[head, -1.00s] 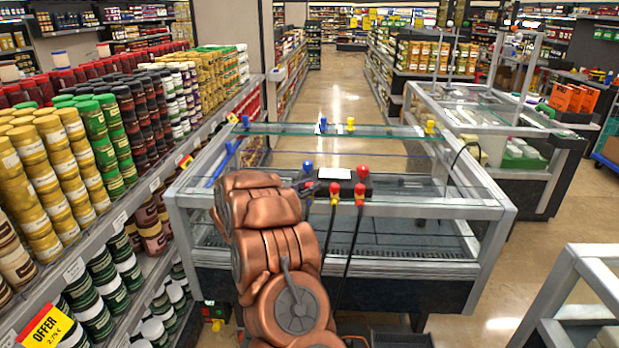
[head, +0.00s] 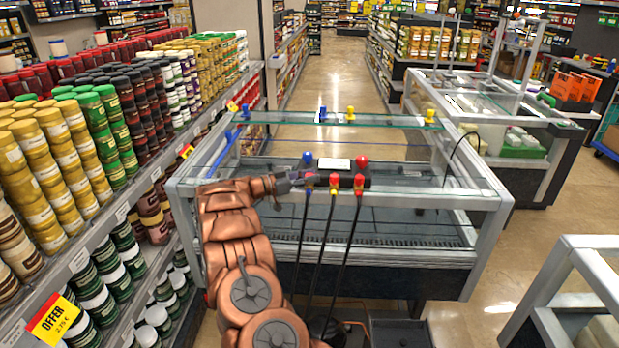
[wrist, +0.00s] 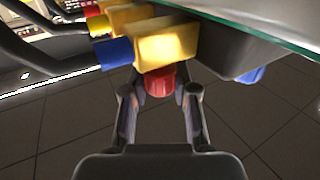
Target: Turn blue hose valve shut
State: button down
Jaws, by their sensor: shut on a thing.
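A dark manifold (head: 345,181) with a blue knob (head: 308,158) and a red knob (head: 362,161) on top sits at the near top edge of the glass case. My gripper (head: 291,182) is at the manifold's left end, beside the leftmost fitting. In the wrist view, my gripper (wrist: 160,93) has a finger on each side of a red piece (wrist: 160,82), below a yellow block (wrist: 167,48) and a blue block (wrist: 115,53). Finger contact is hard to see. Which piece is the blue hose valve is unclear.
The glass case (head: 400,255) stands in front of me, with black hoses hanging before it. A shelf of jars (head: 90,150) runs close along the left. A metal frame (head: 560,290) stands at right. Floor between is open.

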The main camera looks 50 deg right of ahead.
aim_at(309, 174)
jog(key=shift+f+m+g+y+b, duration=0.1)
jog(key=shift+m+g+y+b, duration=0.75)
jog(key=shift+g, duration=0.35)
jog(key=shift+w+m+g, duration=0.1)
jog(key=shift+m+g, duration=0.35)
jog(key=shift+g, duration=0.05)
jog(key=c, duration=0.9)
grip_release()
notch_tip(309, 174, up, 10)
jog(key=shift+r, duration=0.1)
